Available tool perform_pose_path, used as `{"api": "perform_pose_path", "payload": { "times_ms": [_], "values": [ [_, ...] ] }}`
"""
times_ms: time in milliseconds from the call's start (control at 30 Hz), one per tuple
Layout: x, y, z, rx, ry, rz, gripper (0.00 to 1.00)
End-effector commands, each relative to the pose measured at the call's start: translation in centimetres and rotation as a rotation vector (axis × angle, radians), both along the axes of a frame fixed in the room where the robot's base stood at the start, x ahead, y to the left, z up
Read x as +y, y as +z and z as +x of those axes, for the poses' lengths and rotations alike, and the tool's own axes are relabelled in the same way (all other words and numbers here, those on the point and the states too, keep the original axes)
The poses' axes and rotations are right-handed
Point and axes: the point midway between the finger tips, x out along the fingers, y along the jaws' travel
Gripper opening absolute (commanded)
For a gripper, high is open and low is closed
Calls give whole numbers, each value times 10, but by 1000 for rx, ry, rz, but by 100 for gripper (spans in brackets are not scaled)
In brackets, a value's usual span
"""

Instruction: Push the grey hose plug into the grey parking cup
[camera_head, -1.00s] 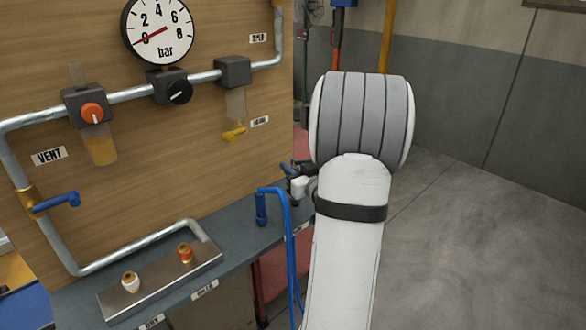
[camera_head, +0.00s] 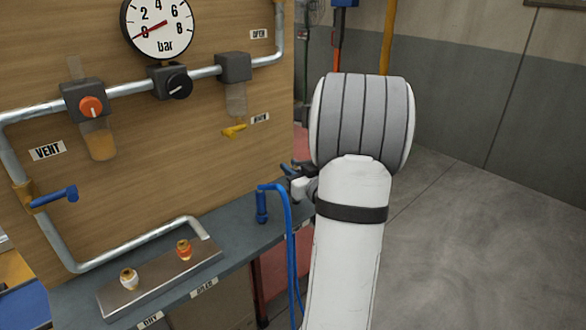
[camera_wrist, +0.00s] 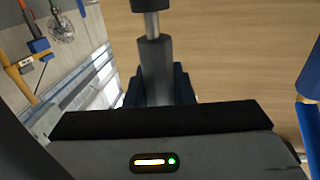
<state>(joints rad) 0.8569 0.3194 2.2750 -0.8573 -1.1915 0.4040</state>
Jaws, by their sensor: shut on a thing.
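My gripper (camera_wrist: 156,90) shows in the wrist view with its dark blue fingers shut on the grey hose plug (camera_wrist: 155,60). The plug's grey body stands between the fingers, and a silver stem reaches up from it to a dark piece (camera_wrist: 152,4) cut off by the top edge. I cannot tell whether that dark piece is the grey parking cup or whether the plug is in it. In the head view my gripper (camera_head: 297,178) is small, at the bench's far right end, and mostly hidden by my arm. The plug and cup cannot be made out there.
A blue hose plug (camera_head: 262,206) with a blue hose stands on the grey bench (camera_head: 228,240), close left of my gripper. The wooden panel (camera_head: 190,130) behind carries pipes, knobs and a gauge (camera_head: 160,25). A metal plate (camera_head: 150,285) holds two fittings. Open floor lies right.

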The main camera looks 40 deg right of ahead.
Motion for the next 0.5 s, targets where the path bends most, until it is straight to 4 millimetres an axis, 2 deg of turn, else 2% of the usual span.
{"api": "perform_pose_path", "payload": {
  "times_ms": [500],
  "values": [
    [-1,-14,0,0,-1,0,0]
  ]
}}
